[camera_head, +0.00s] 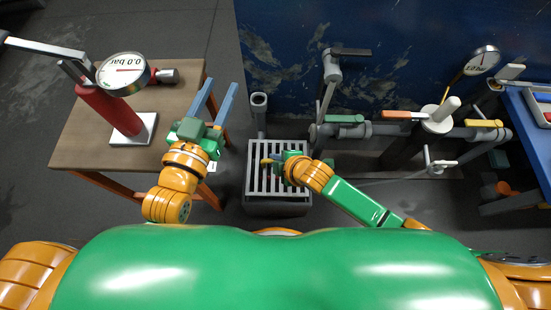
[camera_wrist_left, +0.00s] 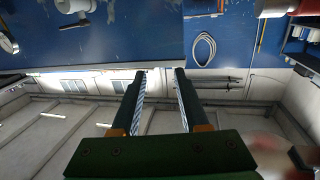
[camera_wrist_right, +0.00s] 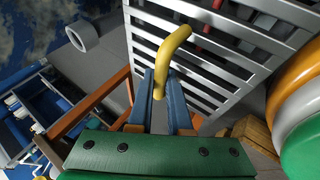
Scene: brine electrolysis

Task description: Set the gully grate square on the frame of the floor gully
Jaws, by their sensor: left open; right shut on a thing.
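The gully grate (camera_head: 257,187) is a light grey slotted panel. In the head view it lies over the dark box of the floor gully (camera_head: 278,209). It fills the upper right of the right wrist view (camera_wrist_right: 185,62). My right gripper (camera_head: 271,161) is shut on a bent yellow handle (camera_wrist_right: 176,42) at the grate. The handle's joint to the grate is unclear. The frame is mostly hidden under the grate, and I cannot tell if the grate touches it or hangs just above. My left gripper (camera_head: 217,88) is open and empty, left of the gully.
A wooden table (camera_head: 80,150) with a red hand pump (camera_head: 110,110) and gauge stands at the left. Grey pipework with coloured valve levers (camera_head: 345,119) runs behind and right of the gully. A grey upright pipe (camera_head: 259,115) stands just behind it. A blue bench (camera_head: 528,125) is far right.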

